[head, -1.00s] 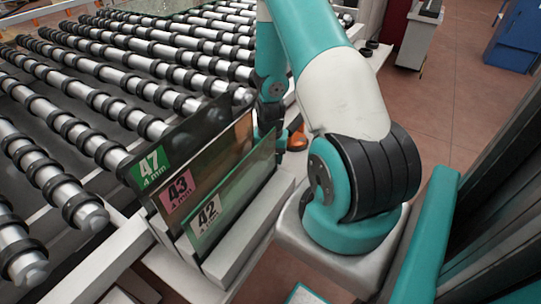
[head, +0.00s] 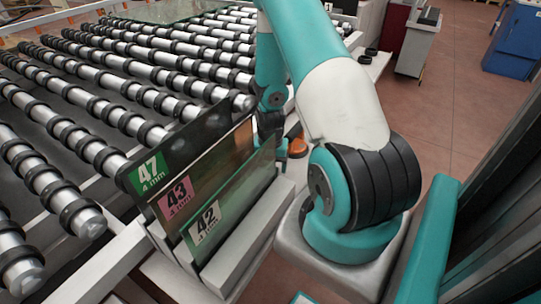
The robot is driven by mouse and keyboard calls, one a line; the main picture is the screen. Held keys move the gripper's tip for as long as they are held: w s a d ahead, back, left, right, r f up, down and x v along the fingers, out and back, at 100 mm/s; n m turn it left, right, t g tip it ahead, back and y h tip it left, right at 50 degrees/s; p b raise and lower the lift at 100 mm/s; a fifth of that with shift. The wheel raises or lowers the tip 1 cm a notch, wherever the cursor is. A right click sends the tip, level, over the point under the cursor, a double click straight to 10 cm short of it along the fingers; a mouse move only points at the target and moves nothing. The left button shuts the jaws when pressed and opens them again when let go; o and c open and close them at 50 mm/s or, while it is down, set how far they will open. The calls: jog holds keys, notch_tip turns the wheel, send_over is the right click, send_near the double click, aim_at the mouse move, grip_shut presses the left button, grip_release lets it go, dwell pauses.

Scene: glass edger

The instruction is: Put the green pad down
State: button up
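I cannot make out a green pad in the head view. My arm reaches down behind the upright glass panes. My gripper (head: 270,127) is at its lower end, dark, small and partly hidden by the panes and the arm. Whether its fingers are open, shut or holding something does not show. A small orange and dark object (head: 297,146) lies just right of the gripper, partly covered by my arm; whether they touch is unclear.
Glass panes labelled 47 (head: 149,172), 43 (head: 178,197) and 42 (head: 206,222) lean in a pale rack (head: 244,254). A roller conveyor (head: 110,107) fills the left, with a glass sheet (head: 160,11) at its far end. A blue cabinet (head: 518,38) stands at far right; red floor is open before it.

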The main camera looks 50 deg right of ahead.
notch_tip(320, 180, up, 13)
jog(key=b, duration=0.1)
dwell(0.3)
jog(key=shift+s, duration=0.1)
